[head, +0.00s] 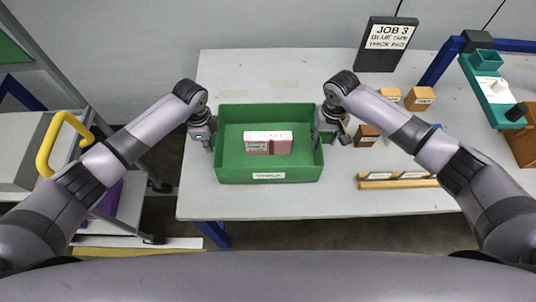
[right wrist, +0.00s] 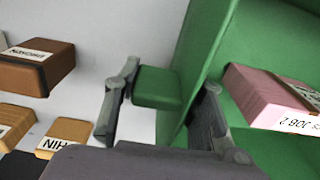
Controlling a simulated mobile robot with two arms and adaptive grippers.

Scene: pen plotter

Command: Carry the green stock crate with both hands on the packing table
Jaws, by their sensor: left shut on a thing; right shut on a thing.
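The green stock crate (head: 235,174) is over the left part of the packing table (head: 225,205) and looks level. I cannot tell whether its base touches the tabletop. Pink boxes (head: 268,143) with white labels lie inside it; a pink box also shows in the right wrist view (right wrist: 265,95). My left gripper (head: 208,140) is shut at the crate's left side; its fingertips are hard to see. My right gripper (head: 326,132) is shut on the crate's right side. In the right wrist view, its fingers lie on either side of a green grip (right wrist: 158,88) on the crate wall.
A dark sign (head: 386,44) reading JOB 3 stands at the back. Small orange and brown boxes (head: 367,135) and a wooden rack (head: 398,182) sit right of the crate. A cart with a yellow handle (head: 45,150) stands left, across a gap. The table behind the crate is clear.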

